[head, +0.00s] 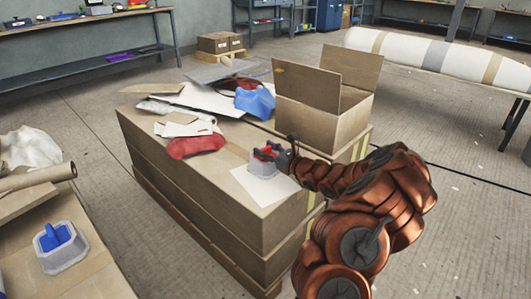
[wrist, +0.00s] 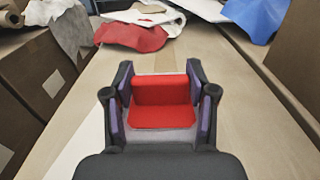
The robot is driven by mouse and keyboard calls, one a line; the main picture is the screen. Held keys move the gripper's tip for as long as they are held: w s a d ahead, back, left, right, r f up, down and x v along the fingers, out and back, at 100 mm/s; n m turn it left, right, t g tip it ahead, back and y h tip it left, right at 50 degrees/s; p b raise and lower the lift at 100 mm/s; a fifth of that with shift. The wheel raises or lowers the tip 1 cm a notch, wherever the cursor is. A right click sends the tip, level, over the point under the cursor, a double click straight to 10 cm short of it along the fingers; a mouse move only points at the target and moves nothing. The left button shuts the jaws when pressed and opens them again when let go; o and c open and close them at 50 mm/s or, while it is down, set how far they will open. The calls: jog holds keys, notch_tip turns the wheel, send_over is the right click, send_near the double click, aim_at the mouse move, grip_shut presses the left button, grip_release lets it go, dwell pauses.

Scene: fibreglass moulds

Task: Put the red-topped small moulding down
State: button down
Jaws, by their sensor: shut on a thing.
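The red-topped small moulding (head: 264,162) is at my gripper, over a white sheet (head: 262,187) on the cardboard-coloured box stack (head: 205,180). In the wrist view its red top (wrist: 161,100) stands between the two fingers, with a grey body below. My gripper (head: 270,152) is shut on it; it also shows in the wrist view (wrist: 160,100). Whether the moulding's underside touches the sheet is hard to tell. A similar blue-topped moulding (head: 61,247) sits on the surface at the lower left, away from my gripper.
A large open carton (head: 320,110) stands on the stack behind my gripper. Red cloth (head: 195,146), blue cloth (head: 256,101) and loose white sheets (head: 190,97) lie along the far end. The stack's front left part is clear.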

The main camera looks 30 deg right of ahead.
jog(key=shift+r, duration=0.1)
jog(key=shift+c, duration=1.7)
grip_release()
jog(key=shift+s, duration=0.15)
jog(key=shift+s+d, duration=0.15)
jog(key=shift+s, duration=0.2)
jog(key=p+v, duration=0.2)
jog(key=v, duration=0.7)
jog(key=shift+s+d+p, duration=0.15)
jog(key=shift+s+p, duration=0.2)
jog(key=shift+s, duration=0.65)
